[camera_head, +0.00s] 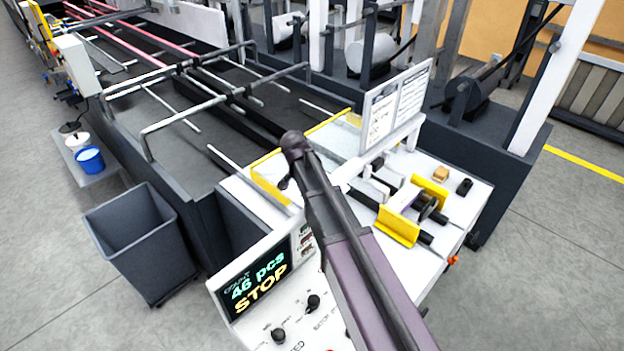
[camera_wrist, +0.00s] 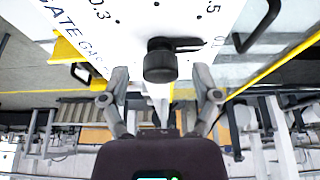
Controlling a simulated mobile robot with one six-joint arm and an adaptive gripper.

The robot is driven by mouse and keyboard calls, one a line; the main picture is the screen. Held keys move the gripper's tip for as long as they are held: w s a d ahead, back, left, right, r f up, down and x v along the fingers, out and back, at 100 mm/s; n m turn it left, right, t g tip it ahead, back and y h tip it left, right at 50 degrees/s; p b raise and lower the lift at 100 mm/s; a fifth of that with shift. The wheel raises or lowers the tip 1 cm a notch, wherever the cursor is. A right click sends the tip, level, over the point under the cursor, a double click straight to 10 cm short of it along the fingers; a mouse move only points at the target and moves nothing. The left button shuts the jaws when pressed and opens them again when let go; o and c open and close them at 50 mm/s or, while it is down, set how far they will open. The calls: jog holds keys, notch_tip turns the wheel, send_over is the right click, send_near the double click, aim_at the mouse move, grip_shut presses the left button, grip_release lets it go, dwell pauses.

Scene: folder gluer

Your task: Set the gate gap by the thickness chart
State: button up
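In the wrist view a black gate gap knob (camera_wrist: 160,66) with a dark pointer stands on a white panel (camera_wrist: 125,22). The panel carries the words GATE GAP, partly cut off, and scale marks including 0.3. My gripper (camera_wrist: 160,97) is open, its two fingers apart on either side of the knob's lower end in the picture; no contact shows. In the head view my arm crosses the machine and hides the fingers. Two white printed boards (camera_head: 382,116) (camera_head: 413,92) stand behind the machine's top; their print is too small to read.
A control panel display (camera_head: 259,281) reads 46 pcs and STOP, with knobs (camera_head: 313,303) beside it. Yellow guides (camera_head: 398,227), a small tan block (camera_head: 441,174) and a black cylinder (camera_head: 464,187) are on the white top. A grey bin (camera_head: 141,245) and blue cup (camera_head: 90,160) stand left.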

jog(key=shift+n, duration=0.5)
